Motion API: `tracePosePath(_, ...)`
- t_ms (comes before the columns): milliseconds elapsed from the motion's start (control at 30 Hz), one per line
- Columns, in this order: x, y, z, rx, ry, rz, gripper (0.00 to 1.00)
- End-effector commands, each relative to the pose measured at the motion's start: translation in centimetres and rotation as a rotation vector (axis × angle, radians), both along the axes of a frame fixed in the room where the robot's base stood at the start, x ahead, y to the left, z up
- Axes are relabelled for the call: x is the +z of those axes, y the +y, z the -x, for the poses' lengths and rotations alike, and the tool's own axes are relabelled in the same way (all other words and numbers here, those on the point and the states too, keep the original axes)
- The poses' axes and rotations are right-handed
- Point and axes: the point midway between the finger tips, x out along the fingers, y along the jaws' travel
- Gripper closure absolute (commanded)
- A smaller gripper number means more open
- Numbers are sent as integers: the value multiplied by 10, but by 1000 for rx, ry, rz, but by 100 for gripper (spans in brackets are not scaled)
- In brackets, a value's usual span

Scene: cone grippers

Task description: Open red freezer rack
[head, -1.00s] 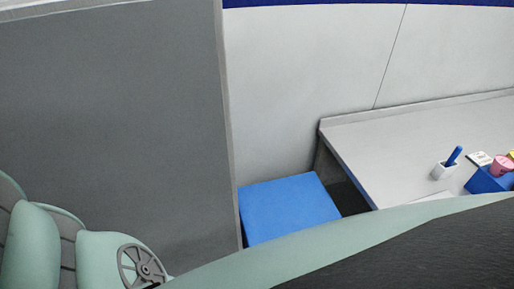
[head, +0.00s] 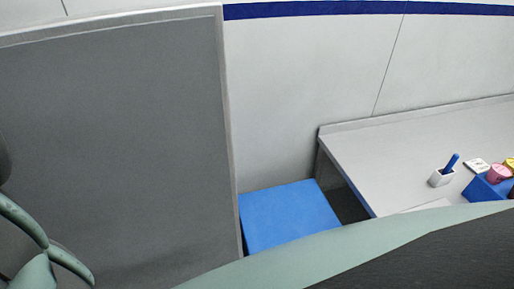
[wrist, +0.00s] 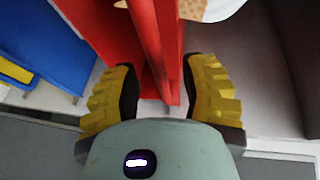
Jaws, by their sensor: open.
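In the wrist view, the red freezer rack (wrist: 95,25) runs down from the top edge, with a long narrow red bar (wrist: 148,40) standing out toward me. My gripper (wrist: 163,80) is open, with one yellow ribbed finger on each side of the lower end of the red part. I cannot tell whether either finger touches it. The head view shows neither the red rack nor the gripper fingers.
A blue rack (wrist: 40,40) stands left of the red one. In the head view, a large grey panel (head: 115,140) fills the left.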

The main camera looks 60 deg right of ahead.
Motion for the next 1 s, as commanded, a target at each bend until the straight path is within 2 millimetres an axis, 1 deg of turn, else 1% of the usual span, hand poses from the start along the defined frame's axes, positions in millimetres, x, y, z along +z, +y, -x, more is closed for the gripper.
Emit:
tracePosePath(33,1,1,-5,-4,-1,1,57)
tracePosePath(233,-1,4,-16,-9,-2,1,57)
tracePosePath(633,-4,5,-18,-9,0,2,57)
tracePosePath(667,-4,5,-18,-9,0,2,53)
tracePosePath(1000,-4,5,-17,-7,-1,2,88)
